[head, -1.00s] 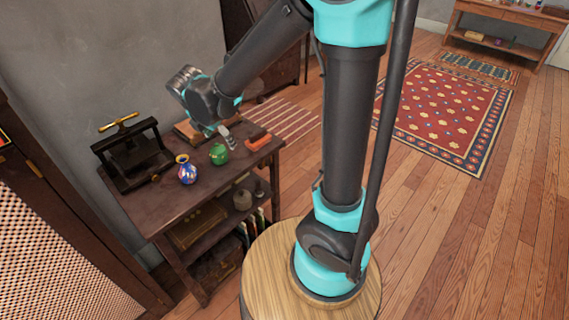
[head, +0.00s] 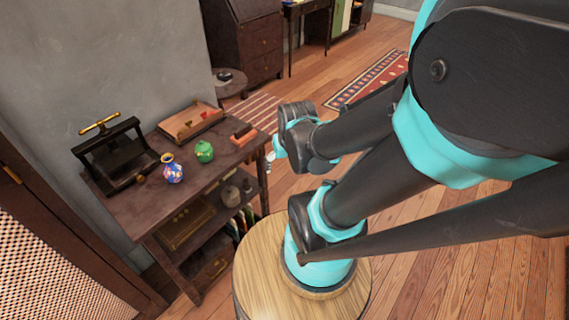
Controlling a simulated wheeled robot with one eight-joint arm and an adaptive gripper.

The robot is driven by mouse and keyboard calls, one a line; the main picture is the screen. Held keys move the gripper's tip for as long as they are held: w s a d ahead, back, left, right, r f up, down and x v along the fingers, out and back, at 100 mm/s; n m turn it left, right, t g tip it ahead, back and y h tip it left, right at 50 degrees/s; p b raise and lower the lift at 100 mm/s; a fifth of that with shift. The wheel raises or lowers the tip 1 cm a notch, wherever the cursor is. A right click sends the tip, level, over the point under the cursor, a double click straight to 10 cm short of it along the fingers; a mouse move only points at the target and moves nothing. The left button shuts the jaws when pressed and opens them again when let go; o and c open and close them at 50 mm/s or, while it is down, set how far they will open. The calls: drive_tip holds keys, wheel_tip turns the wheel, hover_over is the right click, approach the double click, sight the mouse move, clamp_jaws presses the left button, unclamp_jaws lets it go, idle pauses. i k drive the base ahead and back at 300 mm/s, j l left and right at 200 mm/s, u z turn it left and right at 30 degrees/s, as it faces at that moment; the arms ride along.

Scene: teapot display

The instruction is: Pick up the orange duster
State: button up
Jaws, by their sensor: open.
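The orange duster (head: 243,139) lies on the right end of the dark wooden table, in the head view. It is a small orange block with a dark upper part. My gripper (head: 269,162) is just off the table's right edge, to the right of and lower in the picture than the duster. It is open and apart from the duster. Only a small pale part of its fingers shows below my wrist; the rest is hidden.
On the table (head: 205,176) stand a green pot (head: 204,151), a blue patterned vase (head: 172,169), a black press (head: 115,158) and a wooden tray (head: 190,121). Lower shelves hold a box and small pots. A grey wall stands behind; a round wooden top (head: 262,262) is in front.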

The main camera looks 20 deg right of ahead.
sight(243, 135)
drive_tip(key=u, duration=1.55)
drive_tip(key=k+j+z, duration=0.15)
drive_tip(key=z, duration=1.25)
drive_tip(key=k+j+u, duration=0.3)
drive_tip(key=k+j, duration=0.4)
